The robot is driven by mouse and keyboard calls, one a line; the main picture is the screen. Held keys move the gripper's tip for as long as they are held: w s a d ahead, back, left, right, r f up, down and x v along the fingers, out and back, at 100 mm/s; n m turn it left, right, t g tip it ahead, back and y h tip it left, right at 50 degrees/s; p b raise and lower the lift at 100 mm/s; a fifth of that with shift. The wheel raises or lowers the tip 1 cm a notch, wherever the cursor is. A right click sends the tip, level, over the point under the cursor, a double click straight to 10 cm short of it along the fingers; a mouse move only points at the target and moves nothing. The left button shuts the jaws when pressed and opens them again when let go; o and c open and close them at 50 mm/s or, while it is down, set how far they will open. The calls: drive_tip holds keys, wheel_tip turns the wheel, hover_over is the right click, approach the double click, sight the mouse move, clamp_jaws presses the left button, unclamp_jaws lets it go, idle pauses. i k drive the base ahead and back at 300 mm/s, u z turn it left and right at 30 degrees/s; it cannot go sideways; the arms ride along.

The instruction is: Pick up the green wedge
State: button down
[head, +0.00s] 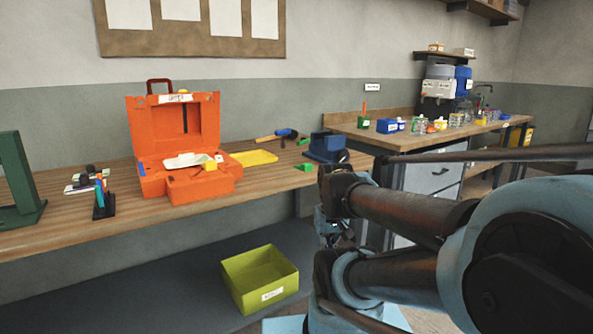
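A small bright green piece (304,167), which looks like the green wedge, lies near the front edge of the wooden workbench, just left of my arm. A second small green item (303,142) lies farther back beside a dark tool; its shape is too small to tell. My gripper (331,230) hangs at the end of my arm, in front of the bench edge, below and right of the near green piece and apart from it. Its fingers are dark and partly hidden by the arm, so I cannot see whether they are open or shut.
An open orange case (205,186) stands on the bench, with a yellow tray (254,157), a hammer (272,137) and a blue block-like device (325,146) to its right. A yellow-green bin (235,293) sits below. A second bench (405,140) stands right.

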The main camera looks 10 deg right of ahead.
sight(306, 167)
drive_tip(key=u, duration=0.55)
drive_tip(key=k, duration=1.25)
drive_tip(key=u, duration=0.3)
drive_tip(key=i, duration=0.35)
drive_tip(key=z, duration=0.9)
drive_tip(key=i, duration=0.9)
drive_tip(key=z, duration=0.65)
drive_tip(key=i, duration=0.35)
drive_tip(key=z, duration=0.1)
